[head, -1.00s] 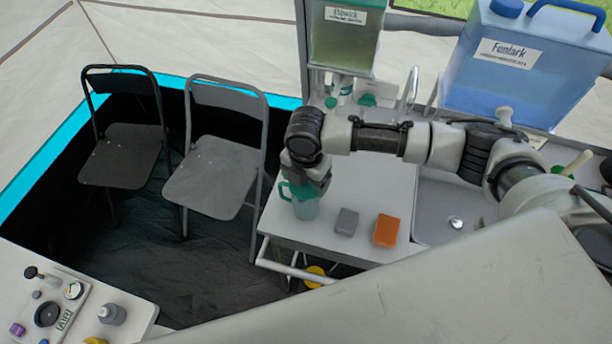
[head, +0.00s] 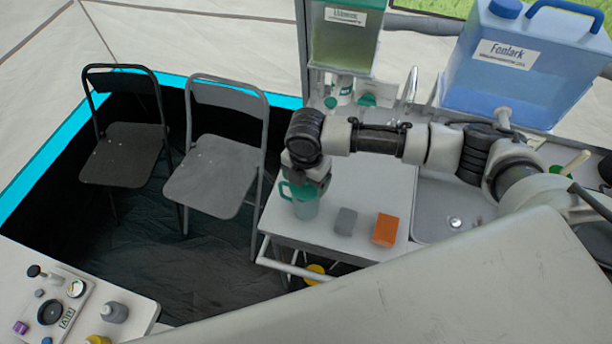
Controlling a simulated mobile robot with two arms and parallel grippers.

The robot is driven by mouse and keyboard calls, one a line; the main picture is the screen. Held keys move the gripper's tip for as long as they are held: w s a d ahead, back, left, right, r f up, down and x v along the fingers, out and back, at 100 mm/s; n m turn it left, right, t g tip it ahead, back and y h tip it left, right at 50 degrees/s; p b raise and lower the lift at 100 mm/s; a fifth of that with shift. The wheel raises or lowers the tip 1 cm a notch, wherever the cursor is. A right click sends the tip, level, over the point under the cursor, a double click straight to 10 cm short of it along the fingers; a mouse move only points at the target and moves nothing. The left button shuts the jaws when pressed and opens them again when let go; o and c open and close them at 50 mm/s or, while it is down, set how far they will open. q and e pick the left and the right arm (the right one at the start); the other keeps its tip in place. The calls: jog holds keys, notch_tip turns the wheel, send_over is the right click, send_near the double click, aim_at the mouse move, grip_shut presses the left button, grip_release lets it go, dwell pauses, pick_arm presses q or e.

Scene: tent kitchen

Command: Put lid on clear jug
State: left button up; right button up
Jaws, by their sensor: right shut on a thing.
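The clear jug (head: 306,208) stands upright on the white counter near its left end, with a teal handle on its left side. My right gripper (head: 309,182) is directly above the jug, pointing down. It is shut on a teal lid (head: 303,191) at the jug's mouth. The gripper and arm hide part of the lid, and I cannot tell whether it is fully seated. My left gripper is not in view.
A grey block (head: 345,221) and an orange block (head: 385,230) lie right of the jug on the counter (head: 370,180). A sink (head: 440,215) is farther right. A blue water container (head: 520,65) stands behind. Two folding chairs (head: 215,170) stand left.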

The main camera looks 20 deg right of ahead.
dwell(0.4)
jog(key=o, duration=0.8)
jog(key=shift+c, duration=0.2)
notch_tip(320, 180, up, 5)
jog(key=p, duration=0.5)
jog(key=shift+r+p, duration=0.95)
jog(key=shift+r, duration=0.1)
grip_shut()
